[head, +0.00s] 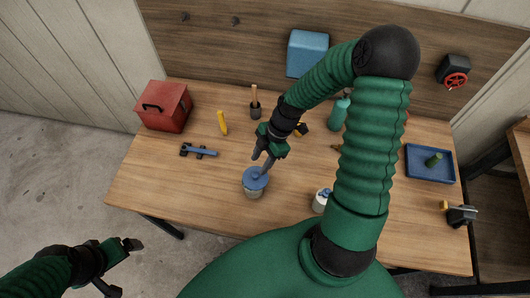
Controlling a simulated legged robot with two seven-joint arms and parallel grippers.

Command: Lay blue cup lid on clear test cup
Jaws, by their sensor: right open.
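The clear test cup (254,192) stands upright on the wooden table, left of centre near the front. The blue cup lid (250,180) is at the cup's top and covers its mouth; I cannot tell whether it sits fully level. My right gripper (262,166) is open just above the lid, with one finger reaching down to the lid or just over it. I cannot tell if that finger touches it. My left gripper (122,268) is off the table at the lower left, its fingers apart and empty.
A blue hammer-like tool (199,151), a yellow tool (222,123) and a red toolbox (164,106) lie to the left. A white bottle (321,201) stands to the right. A blue tray (429,164) is at the far right. The table's front left is clear.

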